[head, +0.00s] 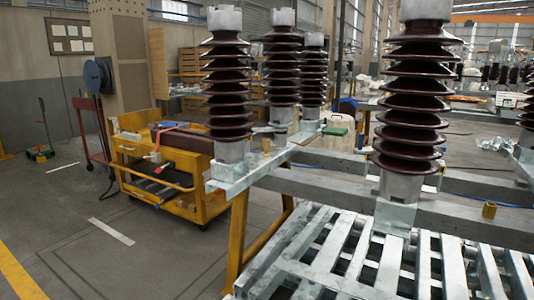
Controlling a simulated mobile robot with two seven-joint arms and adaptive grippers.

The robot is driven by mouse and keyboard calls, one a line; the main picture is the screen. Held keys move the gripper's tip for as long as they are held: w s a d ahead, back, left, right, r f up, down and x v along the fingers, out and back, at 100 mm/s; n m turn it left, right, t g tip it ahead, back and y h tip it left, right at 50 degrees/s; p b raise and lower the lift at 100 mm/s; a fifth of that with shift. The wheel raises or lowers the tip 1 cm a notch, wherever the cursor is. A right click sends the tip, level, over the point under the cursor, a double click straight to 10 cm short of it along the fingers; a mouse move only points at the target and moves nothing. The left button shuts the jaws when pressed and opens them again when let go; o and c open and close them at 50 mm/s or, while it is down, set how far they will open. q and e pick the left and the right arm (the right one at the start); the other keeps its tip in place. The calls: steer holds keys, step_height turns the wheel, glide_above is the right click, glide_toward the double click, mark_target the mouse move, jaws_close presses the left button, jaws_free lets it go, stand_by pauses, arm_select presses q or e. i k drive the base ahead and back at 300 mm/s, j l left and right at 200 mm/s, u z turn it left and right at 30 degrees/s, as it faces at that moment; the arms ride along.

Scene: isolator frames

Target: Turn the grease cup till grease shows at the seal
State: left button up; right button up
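Several brown ribbed insulators stand upright on grey metal mounts; one is large at the right (415,95) and one is left of centre (227,92). I cannot tell whether either is the grease cup, and no seal or grease can be made out. Neither of my grippers is in view.
A galvanized slatted frame (330,255) fills the lower right, with grey beams (455,215) behind it on a yellow stand (238,235). A yellow cart (185,190) stands at the left. The floor at the lower left is clear.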

mark_target(266, 141)
steer(key=u, duration=0.8)
steer(key=i+j+u, duration=0.15)
steer(key=i+u, duration=0.15)
steer(key=i, duration=0.2)
steer(key=i+u, duration=0.3)
steer(key=i, duration=0.2)
steer(key=i+j, duration=0.1)
steer(key=i, duration=3.35)
steer(key=i+z, duration=0.2)
steer(key=z, duration=0.25)
steer(key=i+j+z, duration=0.15)
steer(key=z, duration=0.25)
steer(key=i+j+z, duration=0.15)
steer(key=z, duration=2.15)
steer(key=i+j, duration=0.05)
